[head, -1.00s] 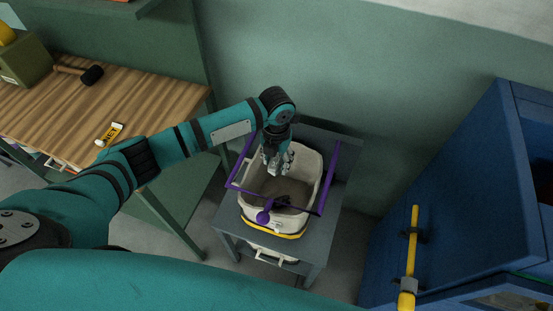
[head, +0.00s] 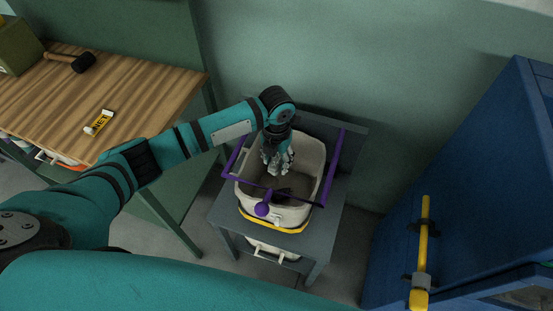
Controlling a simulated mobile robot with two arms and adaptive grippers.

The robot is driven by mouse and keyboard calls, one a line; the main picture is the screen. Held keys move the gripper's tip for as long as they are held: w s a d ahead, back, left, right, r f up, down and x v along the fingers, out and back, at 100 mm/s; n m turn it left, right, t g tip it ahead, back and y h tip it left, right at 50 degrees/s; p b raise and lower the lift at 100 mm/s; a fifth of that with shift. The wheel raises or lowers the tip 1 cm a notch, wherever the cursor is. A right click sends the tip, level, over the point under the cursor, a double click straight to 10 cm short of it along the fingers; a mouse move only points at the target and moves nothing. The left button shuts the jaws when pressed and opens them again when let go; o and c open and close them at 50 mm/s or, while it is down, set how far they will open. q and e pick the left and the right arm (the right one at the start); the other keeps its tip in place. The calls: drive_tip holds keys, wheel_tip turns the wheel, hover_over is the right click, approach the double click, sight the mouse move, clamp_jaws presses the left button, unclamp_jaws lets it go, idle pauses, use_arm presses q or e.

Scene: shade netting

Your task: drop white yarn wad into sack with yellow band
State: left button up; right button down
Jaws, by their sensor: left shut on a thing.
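The sack (head: 262,218) is off-white with a yellow band (head: 272,227) around its lower part. It stands open on a grey stand, with a purple frame (head: 331,170) around its mouth. My left gripper (head: 277,168) points down into the sack's mouth, its fingertips inside the rim. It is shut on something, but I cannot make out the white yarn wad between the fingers. The inside of the sack looks dark grey-brown, with a darker patch near the front. My right gripper is not in view.
A wooden workbench (head: 150,85) at left holds a mallet (head: 82,63) and a yellow-labelled item (head: 99,122). A blue cabinet (head: 470,190) with a yellow handle (head: 422,235) stands at right. The grey stand (head: 225,222) has a green wall behind it.

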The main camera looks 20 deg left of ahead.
sight(277, 160)
use_arm(q)
drive_tip(key=o, duration=0.8)
drive_tip(key=shift+o, duration=0.2)
wheel_tip(277, 160, up, 12)
idle(0.3)
